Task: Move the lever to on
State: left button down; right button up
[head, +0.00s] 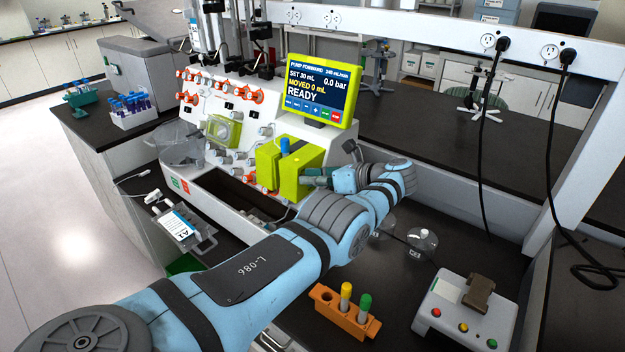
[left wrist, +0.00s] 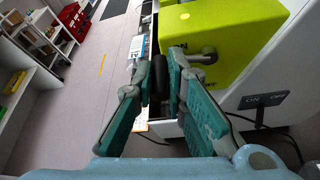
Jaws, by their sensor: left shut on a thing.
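The lime-green pump block (head: 300,170) sits on the front of the white cell processor (head: 229,110) in the head view. It fills the upper right of the left wrist view (left wrist: 240,40). The lever (left wrist: 160,75) shows in the left wrist view as a black grip, with a grey arm reaching to the pump block. My left gripper (left wrist: 161,62) has its teal fingers closed around the black grip. In the head view my left gripper (head: 316,177) is beside the pump block, and the lever cannot be made out there. My right gripper is not in view.
A lime-framed screen (head: 319,90) reads READY. An orange tube rack (head: 345,313) and a white button box (head: 468,312) stand on the black bench at front right. Clear glassware (head: 422,240) stands near my arm. Black cables (head: 483,150) hang at the right.

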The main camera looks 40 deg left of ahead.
pick_arm(q)
jog(key=c, duration=1.6)
grip_release()
jog(key=shift+d, duration=0.1)
notch_tip(320, 180, up, 10)
